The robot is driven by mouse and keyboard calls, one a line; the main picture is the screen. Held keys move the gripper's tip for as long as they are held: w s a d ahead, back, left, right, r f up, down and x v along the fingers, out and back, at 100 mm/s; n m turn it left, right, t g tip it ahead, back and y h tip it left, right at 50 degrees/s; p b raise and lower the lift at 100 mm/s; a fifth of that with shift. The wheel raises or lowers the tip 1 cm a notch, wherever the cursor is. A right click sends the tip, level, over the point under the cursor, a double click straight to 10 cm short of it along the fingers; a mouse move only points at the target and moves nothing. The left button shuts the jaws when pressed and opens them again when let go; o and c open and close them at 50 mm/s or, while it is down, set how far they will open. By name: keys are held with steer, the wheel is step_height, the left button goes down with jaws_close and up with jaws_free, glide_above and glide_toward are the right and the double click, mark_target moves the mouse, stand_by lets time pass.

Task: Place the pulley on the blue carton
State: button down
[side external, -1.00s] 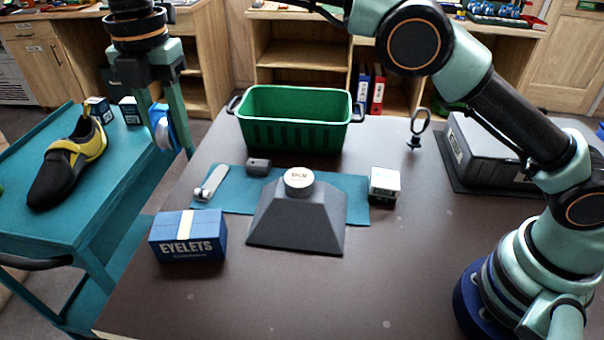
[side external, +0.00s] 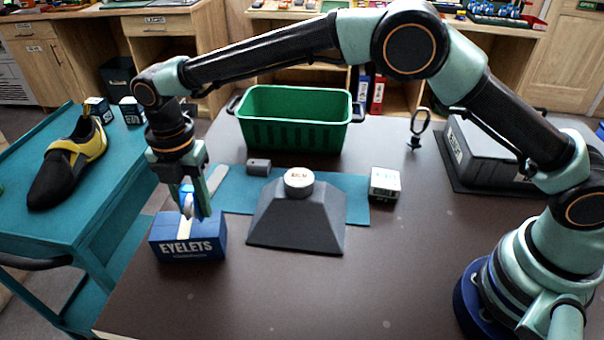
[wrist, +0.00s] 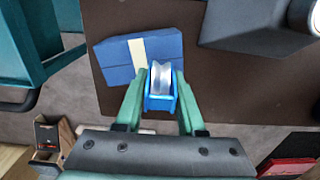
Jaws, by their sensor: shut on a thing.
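The pulley (wrist: 160,88) has blue side plates and a pale grooved wheel. My gripper (side external: 188,205) is shut on it, and the wrist view shows one green finger on each side of it. The blue carton (side external: 188,244), marked EYELETS with a pale stripe on top, stands at the table's left front. In the side view the pulley (side external: 196,203) is low at the carton's top. I cannot tell whether it touches the carton. In the wrist view the carton (wrist: 115,62) lies just beyond the pulley.
A dark grey tapered block (side external: 295,225) with a round tin (side external: 299,181) stands right of the carton. Behind are a teal mat (side external: 235,195), a small white box (side external: 385,184) and a green bin (side external: 293,118). The teal cart (side external: 110,205) with a shoe is at left.

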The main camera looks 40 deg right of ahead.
steer(key=shift+f, duration=1.2)
steer(key=shift+f, duration=0.1)
steer(key=c, duration=0.5)
jaws_free()
steer(key=shift+f, duration=0.1)
